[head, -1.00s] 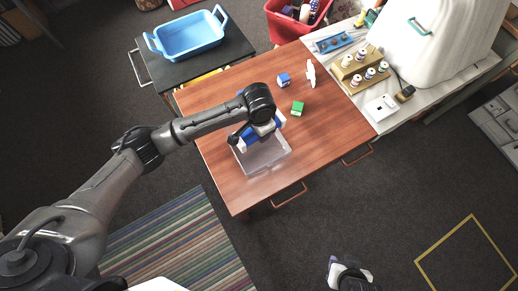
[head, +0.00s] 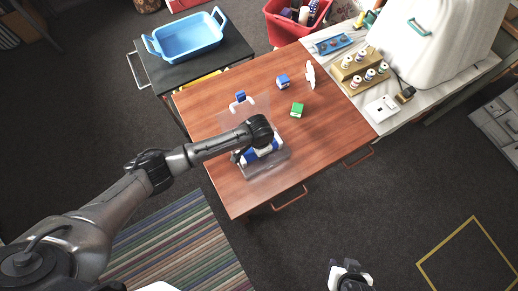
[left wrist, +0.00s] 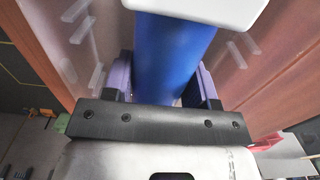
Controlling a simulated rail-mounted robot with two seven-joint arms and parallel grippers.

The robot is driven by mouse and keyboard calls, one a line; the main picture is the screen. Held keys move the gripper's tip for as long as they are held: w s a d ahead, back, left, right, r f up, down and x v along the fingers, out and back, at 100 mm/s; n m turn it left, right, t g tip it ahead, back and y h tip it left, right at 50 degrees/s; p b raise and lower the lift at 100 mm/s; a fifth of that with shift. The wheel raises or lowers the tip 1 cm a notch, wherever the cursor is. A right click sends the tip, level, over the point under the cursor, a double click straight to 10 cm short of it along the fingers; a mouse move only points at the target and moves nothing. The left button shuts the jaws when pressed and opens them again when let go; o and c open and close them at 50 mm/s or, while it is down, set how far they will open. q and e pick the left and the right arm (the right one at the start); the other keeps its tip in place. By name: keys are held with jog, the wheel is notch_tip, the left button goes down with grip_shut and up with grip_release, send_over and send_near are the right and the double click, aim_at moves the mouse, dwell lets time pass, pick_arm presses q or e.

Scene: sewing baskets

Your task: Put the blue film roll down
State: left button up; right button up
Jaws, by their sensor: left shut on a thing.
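The blue film roll (left wrist: 172,60) is a blue cylinder with a white end, held between the purple finger pads of my left gripper (left wrist: 165,92). In the head view, blue and white parts of the roll (head: 262,151) show under my left wrist, over the clear plastic box (head: 268,170) on the wooden table. The arm hides part of the box, and I cannot tell whether the roll touches its floor. Slotted clear plastic shows on both sides of the roll in the wrist view. My right gripper (head: 348,275) is at the bottom edge; its fingers are unclear.
A clear panel (head: 232,118) stands at the box's back side, with a blue item (head: 240,97) behind it. A blue block (head: 283,81), a green block (head: 298,109) and a white figure (head: 310,74) stand on the table (head: 325,125). The table's right part is clear.

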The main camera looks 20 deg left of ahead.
pick_arm(q)
jog(key=shift+f, duration=0.2)
jog(key=shift+f, duration=0.2)
jog(key=o, duration=1)
jog(key=shift+r, duration=0.1)
notch_tip(320, 180, up, 12)
jog(key=shift+r, duration=0.1)
